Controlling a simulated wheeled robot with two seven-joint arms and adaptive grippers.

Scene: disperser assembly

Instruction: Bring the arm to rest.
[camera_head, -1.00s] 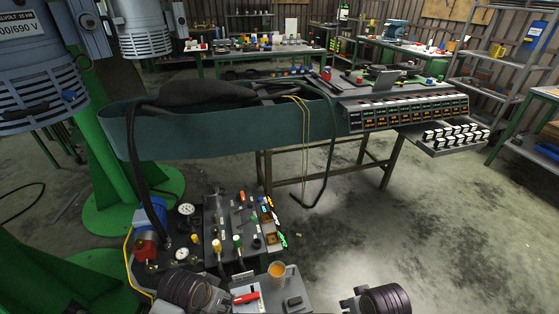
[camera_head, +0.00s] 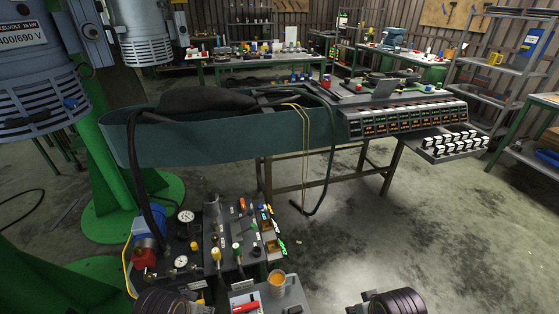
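Two dark ribbed arm parts of mine show at the bottom edge of the head view, one left of centre and one right of centre. Neither gripper's fingers show. Between the arms stands a control panel (camera_head: 226,262) with gauges, knobs and levers. I see nothing held.
A workbench (camera_head: 400,98) with a long green-grey belt or trough (camera_head: 190,146) stands ahead. Green machine columns (camera_head: 110,165) with motors rise at the left. Shelves (camera_head: 495,70) line the right. The concrete floor (camera_head: 400,240) at the right is open.

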